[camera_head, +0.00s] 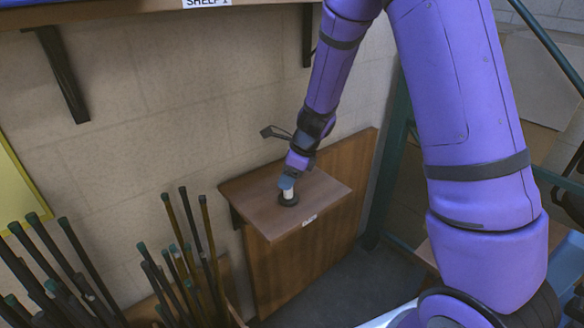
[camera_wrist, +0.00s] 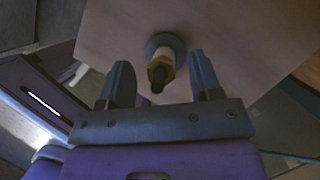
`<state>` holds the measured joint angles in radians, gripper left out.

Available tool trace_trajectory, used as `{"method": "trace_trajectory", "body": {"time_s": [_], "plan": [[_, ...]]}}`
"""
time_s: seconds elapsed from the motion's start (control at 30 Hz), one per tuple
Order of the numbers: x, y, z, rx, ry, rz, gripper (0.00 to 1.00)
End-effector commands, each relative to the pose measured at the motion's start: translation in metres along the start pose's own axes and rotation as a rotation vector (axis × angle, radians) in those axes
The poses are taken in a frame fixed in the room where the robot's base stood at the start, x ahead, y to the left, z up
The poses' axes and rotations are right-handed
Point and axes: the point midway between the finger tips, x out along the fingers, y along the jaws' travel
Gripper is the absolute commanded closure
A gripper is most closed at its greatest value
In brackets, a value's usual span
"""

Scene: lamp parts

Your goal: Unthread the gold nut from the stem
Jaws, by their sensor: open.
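The gold nut (camera_wrist: 160,69) sits on the upper end of the stem in the wrist view, with a dark stem tip (camera_wrist: 157,86) showing through it. The pale stem (camera_wrist: 164,52) rises from a round dark base (camera_head: 288,200) on a small wooden shelf. In the head view the pale stem (camera_head: 288,192) stands upright, and its top with the nut is hidden by my gripper (camera_head: 287,184). In the wrist view my gripper (camera_wrist: 158,75) is open, one finger on each side of the nut, with a gap at both sides.
The small wooden shelf (camera_head: 250,196) is fixed to a wooden panel (camera_head: 290,268) by the wall. Several dark rods (camera_head: 180,265) with green ends stand at the lower left. A higher shelf (camera_head: 110,12) with a black bracket (camera_head: 62,75) is above. The small shelf is otherwise bare.

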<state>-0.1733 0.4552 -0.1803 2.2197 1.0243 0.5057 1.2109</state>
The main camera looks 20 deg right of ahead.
Motion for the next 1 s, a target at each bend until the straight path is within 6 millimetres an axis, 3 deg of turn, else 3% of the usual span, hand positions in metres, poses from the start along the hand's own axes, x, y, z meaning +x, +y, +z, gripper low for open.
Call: {"method": "trace_trajectory", "body": {"time_s": [0.33, 0.57, 0.6, 0.63, 0.73, 0.87, 1.0], "plan": [[0.0027, 0.0000, 0.0000, 0.000, 0.000, 0.000, 0.44], [0.0026, 0.0000, 0.0000, 0.000, 0.000, 0.000, 0.94], [0.0026, 0.0000, 0.0000, 0.000, 0.000, 0.000, 0.95], [0.0026, 0.0000, 0.0000, 0.000, 0.000, 0.000, 0.79], [0.0025, 0.0000, 0.0000, 0.000, 0.000, 0.000, 1.00], [0.0025, -0.0005, 0.0001, -0.049, 0.001, 0.021, 1.00], [0.0023, -0.0010, 0.0005, -0.263, 0.008, 0.109, 1.00]]}}
